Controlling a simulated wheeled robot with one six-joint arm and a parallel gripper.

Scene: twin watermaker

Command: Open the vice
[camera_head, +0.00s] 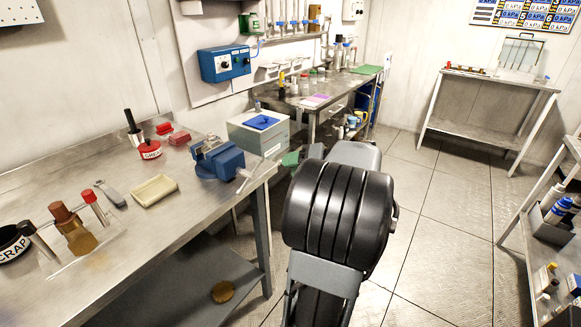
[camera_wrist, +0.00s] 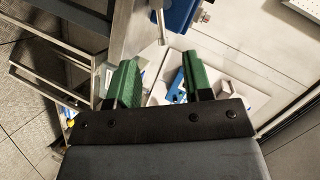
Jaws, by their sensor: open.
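The blue vice (camera_head: 219,160) is mounted near the right end of the metal workbench. Its grey handle bar (camera_head: 248,177) hangs over the bench's right edge. In the camera_head view I cannot tell how far its jaws are apart. In the camera_wrist view, part of the vice (camera_wrist: 182,14) shows at the top, with the handle bar (camera_wrist: 161,26) pointing down. My gripper (camera_wrist: 157,80) has two green fingers, spread apart and empty. The handle is beyond the fingertips, not between them. My arm hides most of the gripper in the camera_head view.
A grey box with a blue top (camera_head: 258,132) stands behind the vice. Clear floor (camera_head: 440,200) lies to the right.

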